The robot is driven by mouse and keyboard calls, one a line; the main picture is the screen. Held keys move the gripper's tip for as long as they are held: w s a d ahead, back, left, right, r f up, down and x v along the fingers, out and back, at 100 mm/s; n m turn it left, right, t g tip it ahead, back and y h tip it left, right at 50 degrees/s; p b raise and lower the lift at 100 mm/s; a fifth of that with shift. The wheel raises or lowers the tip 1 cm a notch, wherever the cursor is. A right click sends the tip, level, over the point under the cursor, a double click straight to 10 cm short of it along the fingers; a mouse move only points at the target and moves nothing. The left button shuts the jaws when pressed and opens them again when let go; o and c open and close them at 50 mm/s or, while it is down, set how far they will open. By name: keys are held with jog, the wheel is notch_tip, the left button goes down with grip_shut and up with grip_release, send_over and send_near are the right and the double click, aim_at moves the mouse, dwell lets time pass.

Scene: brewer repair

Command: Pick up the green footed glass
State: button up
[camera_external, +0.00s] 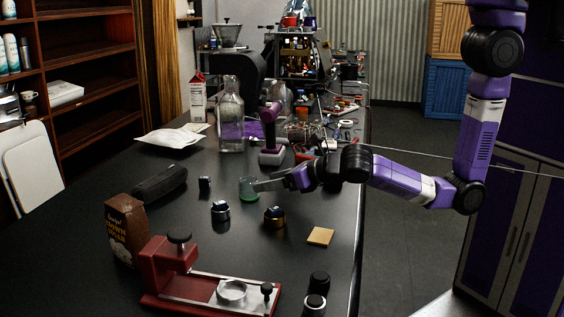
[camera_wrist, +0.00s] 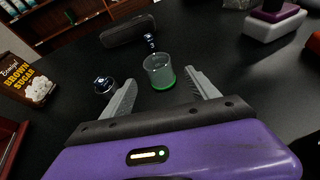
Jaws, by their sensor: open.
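The green footed glass (camera_external: 247,190) is a clear cup with a green base, standing upright on the black table. In the wrist view the glass (camera_wrist: 159,70) stands ahead of my gripper, between the lines of its two fingers, around the level of the fingertips. My gripper (camera_wrist: 159,80) is open and empty, low over the table. In the external view my gripper (camera_external: 262,184) reaches in from the right, and its fingertips are close to the glass. I cannot tell whether a finger touches it.
A small dark jar (camera_external: 220,211), a gold-based jar (camera_external: 274,216) and a black cylinder (camera_external: 204,185) stand near the glass. A black case (camera_external: 159,184), brown sugar box (camera_external: 125,230) and red press (camera_external: 172,270) are to the left and front. A purple drill (camera_external: 271,148) stands behind.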

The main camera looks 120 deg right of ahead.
aim_at(249, 187)
jog(key=shift+f+n, duration=0.1)
jog(key=shift+n, duration=0.2)
jog(key=shift+w+d, duration=0.1)
jog(key=shift+d, duration=0.15)
jog(key=x, duration=0.7)
jog(key=shift+w+f+p, duration=0.15)
jog(key=shift+f+p, duration=0.05)
jog(key=shift+p, duration=0.1)
jog(key=c, duration=1.5)
jog(key=shift+r, duration=0.1)
